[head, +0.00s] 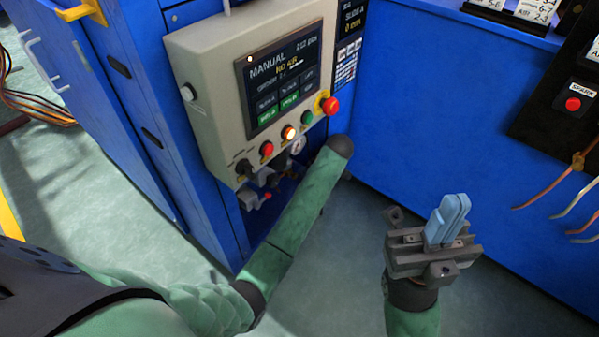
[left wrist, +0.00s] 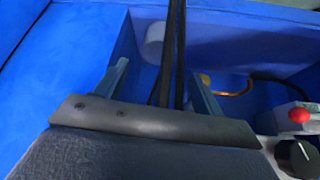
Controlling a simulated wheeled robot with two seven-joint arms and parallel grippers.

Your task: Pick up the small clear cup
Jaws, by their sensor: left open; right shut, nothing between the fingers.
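I cannot make out the small clear cup for certain in either view. A pale, whitish rounded thing (left wrist: 154,40) shows beyond the fingers in the left wrist view; I cannot tell whether it is the cup. My left gripper (left wrist: 160,72) is open, with its fingers apart and dark upright hoses or rods (left wrist: 172,50) showing between them. In the head view my left arm reaches under the control panel, and its gripper is hidden there. My right gripper (head: 448,218) is shut and empty, held up at the right with its fingers together.
A beige control panel (head: 215,75) reading "NO AIR" hangs on a blue cabinet (head: 150,110). A gauge (head: 298,145) sits below its buttons. Another blue cabinet wall (head: 440,110) stands at the right. A red knob (left wrist: 298,115) is at the left gripper's right side. Grey floor (head: 340,270) is clear.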

